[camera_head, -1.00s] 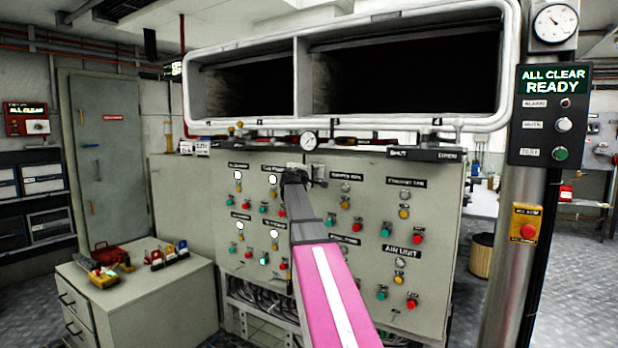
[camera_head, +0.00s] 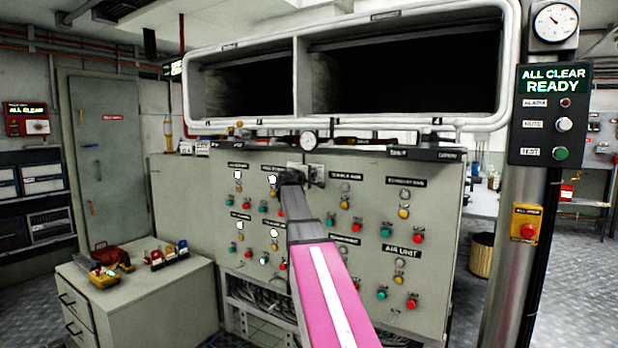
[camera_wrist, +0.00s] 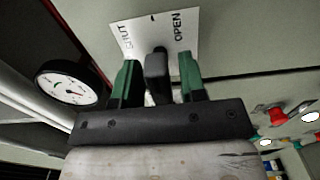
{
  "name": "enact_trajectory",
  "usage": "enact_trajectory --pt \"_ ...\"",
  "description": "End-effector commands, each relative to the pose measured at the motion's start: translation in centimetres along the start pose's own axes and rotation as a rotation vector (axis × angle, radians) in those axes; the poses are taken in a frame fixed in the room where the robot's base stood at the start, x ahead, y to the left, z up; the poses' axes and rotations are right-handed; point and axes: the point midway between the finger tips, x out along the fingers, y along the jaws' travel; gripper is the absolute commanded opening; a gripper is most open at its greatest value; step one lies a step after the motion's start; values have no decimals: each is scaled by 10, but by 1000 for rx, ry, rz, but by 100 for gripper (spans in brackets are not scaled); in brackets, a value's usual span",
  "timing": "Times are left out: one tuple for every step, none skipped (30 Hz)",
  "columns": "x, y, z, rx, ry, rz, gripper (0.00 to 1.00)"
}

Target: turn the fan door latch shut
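The fan door latch (camera_wrist: 156,72) is a dark, short handle in front of a white plate (camera_wrist: 154,32) marked SHUT on the left and OPEN on the right in the wrist view. My gripper (camera_wrist: 157,78) has green fingers, one on each side of the latch, with a visible gap on both sides. It looks open around the handle, not clamped on it. In the head view, my gripper (camera_head: 292,178) is at the upper middle of the grey panel, by the small plate (camera_head: 315,171). My arm and gripper hide part of the latch there.
A round gauge (camera_wrist: 72,86) sits close to the left of my gripper; it also shows in the head view (camera_head: 309,141). Red buttons (camera_wrist: 276,116) lie to the right. The grey panel (camera_head: 330,262) carries several knobs and lamps. A drawer cabinet (camera_head: 150,300) stands at left.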

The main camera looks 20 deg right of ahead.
Motion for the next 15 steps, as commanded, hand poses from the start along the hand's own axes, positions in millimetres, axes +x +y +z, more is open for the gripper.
enact_trajectory --pt "0 0 0 0 0 0 38" --pt "0 0 0 0 0 0 38" --pt "0 0 0 0 0 0 38" --pt "0 0 0 0 0 0 38" --pt "0 0 0 0 0 0 38" --pt "0 0 0 0 0 0 38" --pt "0 0 0 0 0 0 38" --pt "0 0 0 0 0 0 38" --pt "0 0 0 0 0 0 38" --pt "0 0 0 0 0 -1 38" --pt "1 0 0 0 0 -1 38" --pt "2 0 0 0 0 -1 38" --pt "3 0 0 0 0 -1 38" --pt "4 0 0 0 0 -1 38" --pt "7 0 0 0 0 -1 38"
